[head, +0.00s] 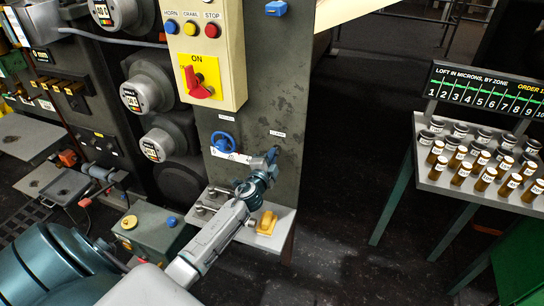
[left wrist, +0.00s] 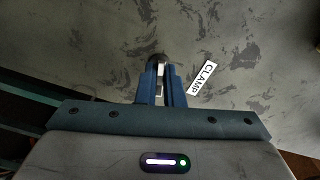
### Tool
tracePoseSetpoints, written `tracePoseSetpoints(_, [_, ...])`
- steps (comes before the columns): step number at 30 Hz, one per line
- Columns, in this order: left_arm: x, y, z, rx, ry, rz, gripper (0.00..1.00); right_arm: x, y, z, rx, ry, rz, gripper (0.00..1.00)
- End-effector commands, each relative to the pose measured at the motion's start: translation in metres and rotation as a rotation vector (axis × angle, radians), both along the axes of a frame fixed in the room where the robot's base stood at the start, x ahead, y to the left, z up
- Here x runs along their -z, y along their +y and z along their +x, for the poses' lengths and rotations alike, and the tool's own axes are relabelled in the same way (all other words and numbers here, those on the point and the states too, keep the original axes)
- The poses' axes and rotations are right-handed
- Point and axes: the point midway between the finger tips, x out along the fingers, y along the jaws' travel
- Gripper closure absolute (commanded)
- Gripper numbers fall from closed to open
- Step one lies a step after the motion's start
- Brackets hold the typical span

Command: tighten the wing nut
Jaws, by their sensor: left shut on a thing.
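My left gripper (head: 271,156) reaches the dark grey machine panel, beside a small white label. In the left wrist view its two blue fingers (left wrist: 161,84) are closed around a small part at the panel, next to the "CLAMP" label (left wrist: 202,78). That part is the wing nut (left wrist: 159,58), mostly hidden by the fingers; only a dark bit shows at their tips. How far it is turned cannot be seen. My right gripper is in neither view.
A blue handwheel (head: 223,141) sits on the panel left of the gripper. Below is a grey shelf (head: 284,219) with a yellow block (head: 267,222). A control box (head: 205,60) hangs above.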

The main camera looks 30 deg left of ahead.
Motion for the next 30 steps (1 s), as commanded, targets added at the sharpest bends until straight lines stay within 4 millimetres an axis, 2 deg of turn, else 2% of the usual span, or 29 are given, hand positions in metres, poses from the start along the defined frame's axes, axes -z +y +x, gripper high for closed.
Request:
tracePoseSetpoints(18, [0.000,0.000,0.000,0.001,0.132,0.538,1.00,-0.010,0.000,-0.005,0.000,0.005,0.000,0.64])
tracePoseSetpoints(30, [0.000,-0.001,-0.001,0.002,0.177,0.728,1.00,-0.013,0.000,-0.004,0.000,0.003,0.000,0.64])
